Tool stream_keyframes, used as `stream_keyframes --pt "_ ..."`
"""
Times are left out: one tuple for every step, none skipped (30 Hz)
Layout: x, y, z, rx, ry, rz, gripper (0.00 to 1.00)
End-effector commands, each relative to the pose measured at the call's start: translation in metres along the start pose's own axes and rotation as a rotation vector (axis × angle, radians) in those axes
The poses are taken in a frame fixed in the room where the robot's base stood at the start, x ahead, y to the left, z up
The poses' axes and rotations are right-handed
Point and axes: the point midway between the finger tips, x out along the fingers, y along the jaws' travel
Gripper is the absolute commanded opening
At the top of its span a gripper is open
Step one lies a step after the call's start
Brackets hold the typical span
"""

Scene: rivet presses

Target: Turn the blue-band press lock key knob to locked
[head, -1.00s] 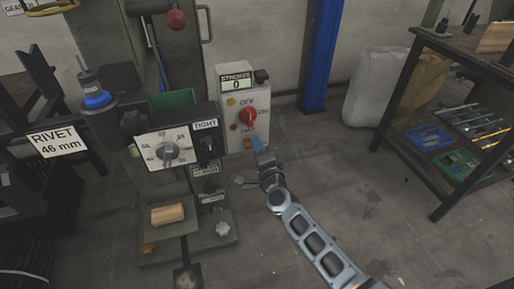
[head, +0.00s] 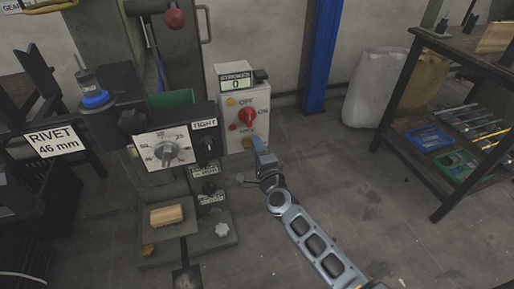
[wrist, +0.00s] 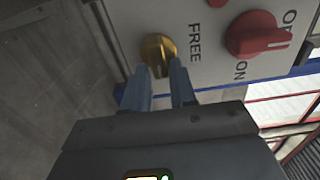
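The lock key knob (wrist: 157,47) is brass-coloured and sits on the white face of the control box (head: 235,112), beside the word FREE. Its ridge runs up and down in the wrist view, towards my fingers. In the head view the knob (head: 247,143) is small at the panel's lower right. My gripper (wrist: 160,80) is open, its two fingers apart with the knob's near end at the gap between their tips. I cannot tell whether either finger touches it. My gripper (head: 259,147) is at the panel's lower right corner in the head view. The press has a blue band (head: 95,99).
A red OFF/ON knob (wrist: 256,34) is close by on the same panel. The box bears a STROKES display (head: 236,83) reading 0. A dial panel (head: 164,148) with a TIGHT knob stands left. A shelf table (head: 437,160) stands right; the floor between is mostly clear.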

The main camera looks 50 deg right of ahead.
Motion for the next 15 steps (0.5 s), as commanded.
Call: stream_keyframes --pt "0.0002 -0.0003 0.0 0.0 0.0 -0.001 0.31" --pt "0.0002 -0.0004 0.0 0.0 0.0 -0.001 0.34" --pt "0.0003 -0.0005 0.0 -0.001 0.0 -0.001 0.38" --pt "0.0004 -0.0006 0.0001 -0.001 0.0 -0.001 0.41" --pt "0.0004 -0.0007 0.0001 -0.001 0.0 -0.001 0.43" --pt "0.0004 -0.0008 0.0001 -0.001 0.0 -0.001 0.43" --pt "0.0005 -0.0009 0.0001 -0.001 0.0 -0.002 0.43" --pt "0.0005 -0.0009 0.0001 -0.001 0.0 -0.002 0.43" --pt "0.0005 -0.0009 0.0001 -0.001 0.0 -0.002 0.43" --pt "0.0005 -0.001 0.0001 -0.001 0.0 -0.002 0.43" --pt "0.0003 -0.001 0.0001 -0.001 0.0 -0.002 0.43" --pt "-0.0006 -0.001 0.0002 -0.001 0.0 -0.002 0.43" --pt "-0.0021 -0.0009 0.0002 -0.002 0.0 -0.001 0.43" --pt "-0.0043 -0.0006 0.0002 -0.002 -0.001 0.0 0.43" --pt "-0.0082 -0.0003 0.0002 -0.002 -0.001 0.0 0.43"
